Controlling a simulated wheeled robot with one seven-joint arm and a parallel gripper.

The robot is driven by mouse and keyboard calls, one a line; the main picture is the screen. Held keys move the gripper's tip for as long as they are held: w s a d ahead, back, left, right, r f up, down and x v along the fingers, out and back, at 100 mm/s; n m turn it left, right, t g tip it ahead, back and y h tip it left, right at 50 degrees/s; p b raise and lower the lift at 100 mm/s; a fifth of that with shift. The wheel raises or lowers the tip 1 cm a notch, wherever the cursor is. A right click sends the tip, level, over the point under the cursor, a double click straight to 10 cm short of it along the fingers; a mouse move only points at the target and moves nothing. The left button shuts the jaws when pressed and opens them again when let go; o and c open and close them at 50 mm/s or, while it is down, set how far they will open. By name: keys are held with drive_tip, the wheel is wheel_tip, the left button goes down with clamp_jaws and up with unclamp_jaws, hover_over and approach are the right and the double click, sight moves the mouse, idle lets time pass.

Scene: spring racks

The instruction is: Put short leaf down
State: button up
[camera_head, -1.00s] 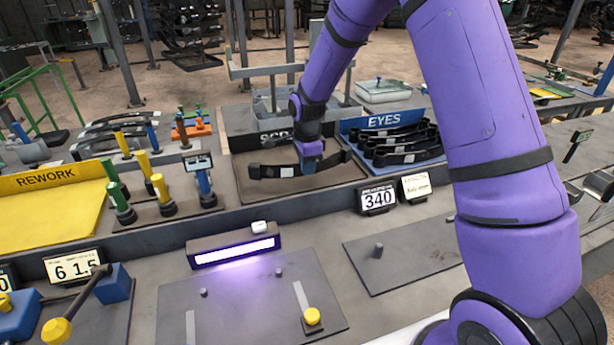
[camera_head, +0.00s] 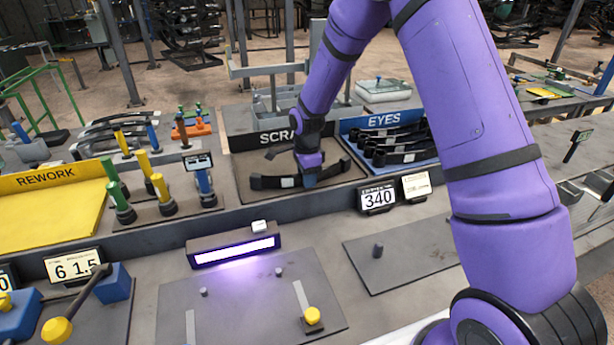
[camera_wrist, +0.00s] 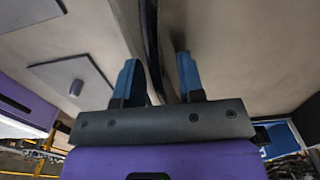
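The short leaf (camera_head: 268,183) is a dark, slightly curved strip with a small pale label. In the head view it lies low in the tray marked SCRAP (camera_head: 240,165), running left to right. My gripper (camera_head: 308,182) is down at the leaf, right of its label. In the wrist view my two blue fingers (camera_wrist: 158,75) stand apart. A dark strip, seemingly the leaf (camera_wrist: 151,35), runs between them, with a gap on the right finger's side. The fingertips are hidden in the head view.
The EYES tray (camera_head: 352,133) with several dark leaves is close on the right. Upright green, yellow and blue-handled tools (camera_head: 158,190) stand on the left, beyond them the yellow REWORK area (camera_head: 50,215). A 340 display (camera_head: 377,198) stands in front. Another dark piece (camera_head: 279,151) shows behind the leaf.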

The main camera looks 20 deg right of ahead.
drive_tip(key=s+d+r+n+t, duration=0.15)
drive_tip(key=s+r, duration=0.25)
drive_tip(key=r, duration=0.7)
drive_tip(key=s+d+r+n, duration=0.1)
drive_tip(key=s+r+n, duration=0.2)
drive_tip(key=r, duration=0.9)
drive_tip(key=s+d+r+n+t, duration=0.1)
drive_tip(key=s+r+n, duration=0.2)
drive_tip(key=s, duration=0.6)
drive_tip(key=s+d+r+n+t, duration=0.1)
drive_tip(key=s+d+r+n, duration=0.1)
drive_tip(key=s+n, duration=0.4)
drive_tip(key=s+d+r+n+t, duration=0.1)
drive_tip(key=s+r+n, duration=0.3)
drive_tip(key=s, duration=1)
drive_tip(key=shift+s+d+r+t, duration=0.15)
drive_tip(key=shift+d+r+t, duration=0.05)
drive_tip(key=shift+r+t, duration=0.2)
